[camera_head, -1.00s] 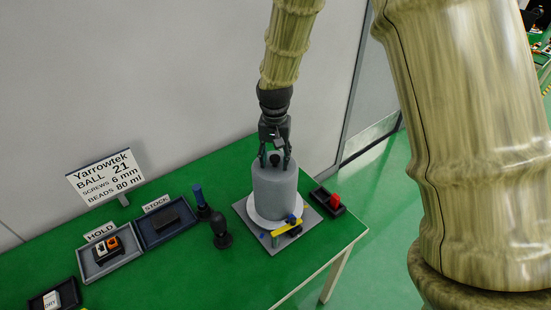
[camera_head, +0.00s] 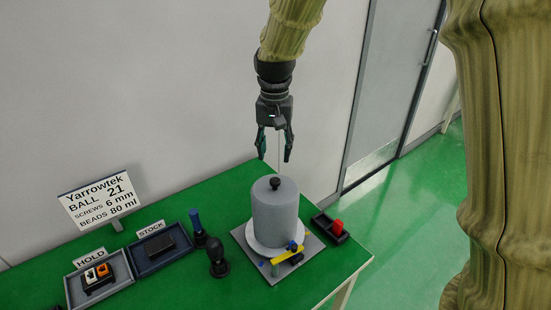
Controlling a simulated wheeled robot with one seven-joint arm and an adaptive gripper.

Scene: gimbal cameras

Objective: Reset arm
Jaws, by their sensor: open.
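My gripper (camera_head: 274,144) hangs at the end of my arm with its fingers apart and nothing between them. It points down, above and apart from a grey cylinder (camera_head: 275,213) with a black knob (camera_head: 275,184) on top. The cylinder stands upright on a white round base over a grey square plate (camera_head: 246,241) on the green table (camera_head: 200,288).
A yellow bar (camera_head: 283,257) lies at the plate's front. At left are the HOLD tray (camera_head: 72,291), the STOCK tray (camera_head: 146,268), a dark knobbed tool (camera_head: 217,257), a blue-topped tool (camera_head: 196,222) and a sign (camera_head: 100,199).

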